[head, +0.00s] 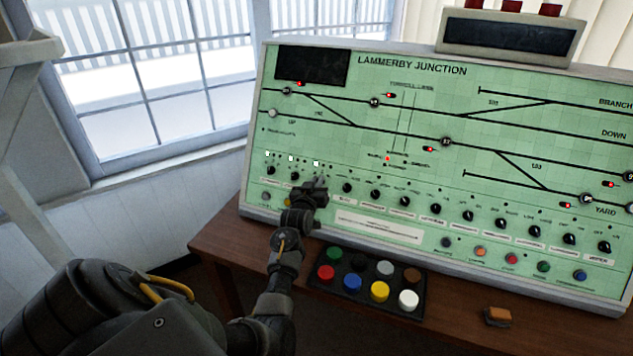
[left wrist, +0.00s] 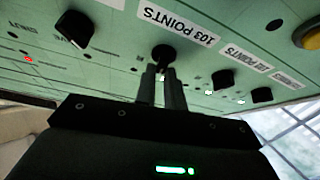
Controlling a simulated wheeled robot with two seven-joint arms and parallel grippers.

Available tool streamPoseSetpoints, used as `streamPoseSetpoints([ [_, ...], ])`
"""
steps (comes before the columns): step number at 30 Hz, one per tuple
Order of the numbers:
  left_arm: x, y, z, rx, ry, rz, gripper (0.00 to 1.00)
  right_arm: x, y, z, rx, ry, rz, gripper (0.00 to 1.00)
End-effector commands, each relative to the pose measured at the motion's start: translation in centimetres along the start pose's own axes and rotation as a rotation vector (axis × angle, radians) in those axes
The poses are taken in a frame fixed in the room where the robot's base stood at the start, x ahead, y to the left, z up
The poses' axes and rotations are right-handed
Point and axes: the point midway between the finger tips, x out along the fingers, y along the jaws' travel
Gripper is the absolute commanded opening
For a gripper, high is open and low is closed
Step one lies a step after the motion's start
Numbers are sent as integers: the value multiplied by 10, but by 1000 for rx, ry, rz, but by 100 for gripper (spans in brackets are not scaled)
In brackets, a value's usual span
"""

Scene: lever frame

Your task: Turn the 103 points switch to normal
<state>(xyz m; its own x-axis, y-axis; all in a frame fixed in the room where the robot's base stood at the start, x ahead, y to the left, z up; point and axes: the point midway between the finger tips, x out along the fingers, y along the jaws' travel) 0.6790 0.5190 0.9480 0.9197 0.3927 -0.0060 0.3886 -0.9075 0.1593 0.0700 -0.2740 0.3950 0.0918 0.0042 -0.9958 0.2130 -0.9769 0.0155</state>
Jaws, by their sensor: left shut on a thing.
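The 103 points switch (left wrist: 163,55) is a black rotary knob on the green signal panel (head: 450,90). Its printed "103 POINTS" label (left wrist: 178,24) shows upside down in the left wrist view. My left gripper (head: 319,184) is at this knob, third from the left in the lower row. The fingers are shut on the knob, one on each side. In the head view the gripper hides the knob, and I cannot tell which way its pointer faces. A small white light (head: 316,163) glows just above it. My right gripper is not in view.
Neighbouring knobs sit close on both sides, one to the left (head: 294,176) and one to the right (head: 347,188). A black tray (head: 318,284) of coloured round caps and an orange-brown block (head: 497,316) lie on the wooden desk (head: 455,325). A window (head: 150,75) is at left.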

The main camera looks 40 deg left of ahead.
Motion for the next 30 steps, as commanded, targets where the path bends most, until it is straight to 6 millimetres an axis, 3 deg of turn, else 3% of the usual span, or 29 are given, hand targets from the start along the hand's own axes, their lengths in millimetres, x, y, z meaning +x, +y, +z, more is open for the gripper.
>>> streamPoseSetpoints([
  [15,0,1,0,-373,-2,-197,0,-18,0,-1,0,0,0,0],
  [30,0,0,1,-540,-3,-286,0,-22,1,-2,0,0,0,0],
])
